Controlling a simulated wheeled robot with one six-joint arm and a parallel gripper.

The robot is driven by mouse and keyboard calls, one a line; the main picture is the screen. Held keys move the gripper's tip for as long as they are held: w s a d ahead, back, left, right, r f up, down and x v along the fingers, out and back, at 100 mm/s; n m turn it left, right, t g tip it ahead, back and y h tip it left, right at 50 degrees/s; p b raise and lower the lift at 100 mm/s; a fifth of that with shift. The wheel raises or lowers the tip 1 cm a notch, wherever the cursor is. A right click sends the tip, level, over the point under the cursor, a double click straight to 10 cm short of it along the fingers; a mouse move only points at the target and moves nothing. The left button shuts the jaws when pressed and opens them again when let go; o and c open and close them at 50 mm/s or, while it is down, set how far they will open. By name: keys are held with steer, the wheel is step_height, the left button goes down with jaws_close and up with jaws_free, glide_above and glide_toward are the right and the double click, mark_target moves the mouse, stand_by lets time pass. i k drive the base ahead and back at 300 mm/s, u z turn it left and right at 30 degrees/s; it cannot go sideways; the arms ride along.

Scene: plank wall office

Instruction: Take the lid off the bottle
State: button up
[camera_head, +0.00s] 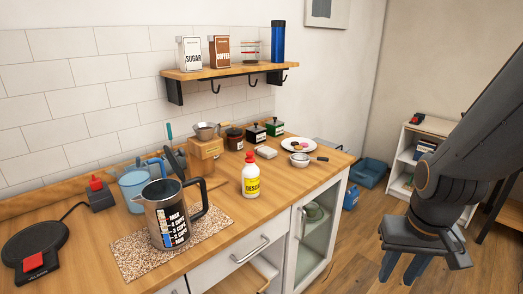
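A white bottle (250,187) with a yellow label reading "DESC..." stands upright on the wooden counter, right of the metal jug. Its red lid (249,157) is on top of it. My gripper (402,268) hangs at the lower right, over the floor and well to the right of the counter. Its two dark fingers point down with a gap between them, and nothing shows in the gap. No part of the gripper touches the bottle.
A metal measuring jug (168,220) stands on a speckled mat (130,259) left of the bottle. A small pan (300,159), a plate (298,145) and a wooden box (205,155) are behind it. A wall shelf (222,71) hangs above. The counter just in front of the bottle is clear.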

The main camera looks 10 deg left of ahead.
mark_target(250, 159)
steer(key=u, duration=0.25)
steer(key=i, duration=0.7)
steer(key=u, duration=0.45)
